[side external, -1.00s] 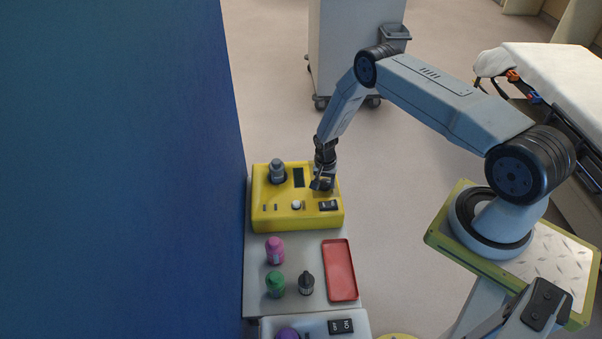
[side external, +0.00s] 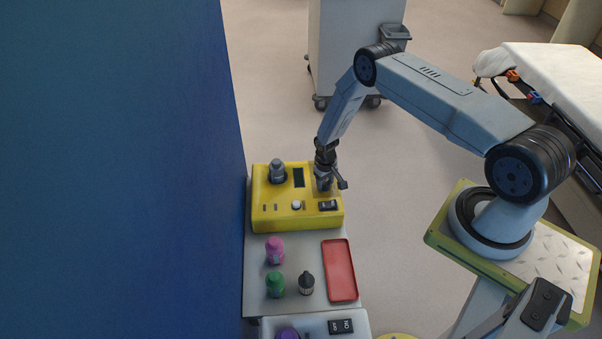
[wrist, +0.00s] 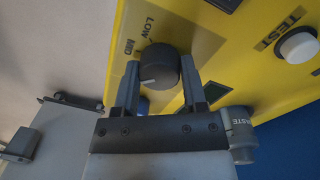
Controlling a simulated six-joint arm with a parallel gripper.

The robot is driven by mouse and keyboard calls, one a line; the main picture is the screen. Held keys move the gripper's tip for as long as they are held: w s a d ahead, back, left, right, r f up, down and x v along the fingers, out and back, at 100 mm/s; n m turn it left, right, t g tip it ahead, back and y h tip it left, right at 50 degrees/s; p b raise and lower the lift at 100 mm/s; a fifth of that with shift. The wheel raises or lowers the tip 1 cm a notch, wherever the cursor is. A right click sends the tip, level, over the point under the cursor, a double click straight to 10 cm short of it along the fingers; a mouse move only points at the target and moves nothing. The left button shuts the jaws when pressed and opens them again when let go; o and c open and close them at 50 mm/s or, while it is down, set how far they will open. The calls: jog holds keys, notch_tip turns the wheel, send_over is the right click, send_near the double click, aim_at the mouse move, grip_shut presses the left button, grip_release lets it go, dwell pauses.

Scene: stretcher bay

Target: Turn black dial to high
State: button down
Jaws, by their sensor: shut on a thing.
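The black dial (wrist: 160,68) is a round knob on the yellow control box (side external: 262,222). In the wrist view it sits between the two fingers of my gripper (wrist: 162,80), which is shut on it. The dial's pale pointer mark faces lower left, past the MID label (wrist: 127,47) and towards the left finger. The LOW label (wrist: 153,27) is above the dial. No HIGH label shows; the left finger covers the face there. In the side view my gripper (side external: 326,182) is down on the box's right part and hides the dial.
The box carries a white TEST button (wrist: 298,46), a dark display (side external: 299,178), a black switch (side external: 328,205) and a grey WASTE canister (side external: 278,171). Pink (side external: 275,249), green (side external: 275,283) and dark (side external: 306,282) bottles and a red tray (side external: 340,270) stand nearer the camera.

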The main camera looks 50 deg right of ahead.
aim_at(324, 183)
jog(key=shift+n, duration=0.5)
jog(key=shift+c, duration=0.7)
grip_release()
jog(key=shift+r, duration=0.2)
jog(key=shift+a+r, duration=0.2)
jog(key=shift+r, duration=3.55)
jog(key=shift+r, duration=0.1)
